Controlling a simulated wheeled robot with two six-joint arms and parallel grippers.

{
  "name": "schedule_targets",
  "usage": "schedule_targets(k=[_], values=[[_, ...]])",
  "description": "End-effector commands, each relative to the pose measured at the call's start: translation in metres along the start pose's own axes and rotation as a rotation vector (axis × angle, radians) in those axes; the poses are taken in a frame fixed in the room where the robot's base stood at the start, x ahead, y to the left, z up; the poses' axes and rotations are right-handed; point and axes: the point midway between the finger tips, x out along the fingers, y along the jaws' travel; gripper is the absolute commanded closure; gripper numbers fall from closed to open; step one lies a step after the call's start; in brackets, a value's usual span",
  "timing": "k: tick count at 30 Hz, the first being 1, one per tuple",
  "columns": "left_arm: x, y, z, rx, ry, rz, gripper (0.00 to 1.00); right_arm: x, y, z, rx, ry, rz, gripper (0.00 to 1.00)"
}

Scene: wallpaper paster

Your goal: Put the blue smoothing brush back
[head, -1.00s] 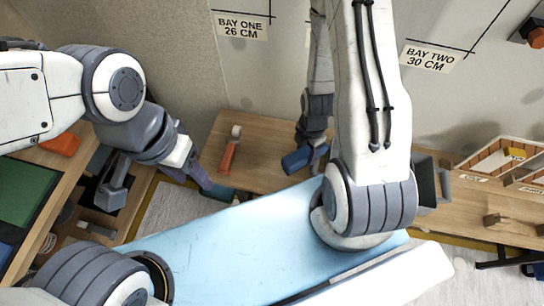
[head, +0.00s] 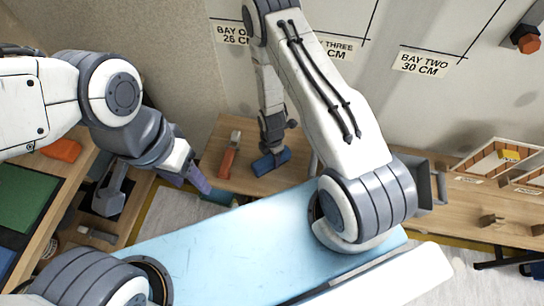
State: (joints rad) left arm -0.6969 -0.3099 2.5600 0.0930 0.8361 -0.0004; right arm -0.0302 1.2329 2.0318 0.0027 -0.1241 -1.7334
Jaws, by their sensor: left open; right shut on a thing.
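The blue smoothing brush (head: 272,163) is in the head view, at or just above the wooden table against the wall. My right gripper (head: 273,150) is shut on its top from above. The brush lies roughly level, right of an orange-handled tool (head: 229,158). I cannot tell whether it touches the tabletop. My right forearm crosses in front of the wall and covers the table's right part.
A light blue board (head: 220,245) spans the foreground. A side bench with a green mat (head: 25,195) and orange block (head: 62,150) is at left. A right bench has a wooden divided tray (head: 500,160). The wall carries bay labels (head: 421,63).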

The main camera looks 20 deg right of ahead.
Motion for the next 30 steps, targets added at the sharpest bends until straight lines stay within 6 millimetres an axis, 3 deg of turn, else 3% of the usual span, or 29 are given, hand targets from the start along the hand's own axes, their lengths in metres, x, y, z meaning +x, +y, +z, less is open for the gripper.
schedule_targets(k=[5,6,8,20,23,30], values=[[0.0,0.0,0.0,0.0,0.0,0.0,0.46,0.002,0.0,0.0,0.0,0.0,0.001,1.0],[0.001,0.0,0.0,0.0,0.0,0.0,0.46,0.002,0.0,0.0,0.0,0.0,0.001,0.35],[0.001,0.0,0.0,0.0,0.0,0.0,0.46,0.002,0.0,0.0,0.0,0.0,0.001,0.13],[0.0,0.0,0.0,0.0,0.0,0.0,0.46,-0.004,0.0,0.0,-0.001,0.0,0.001,0.13],[0.0,0.0,0.0,0.0,0.0,0.0,0.46,-0.016,0.001,0.0,-0.001,0.0,0.003,0.13],[0.0,0.0,0.0,0.0,0.0,0.0,0.46,-0.065,0.001,0.0,-0.001,-0.001,0.005,0.13]])
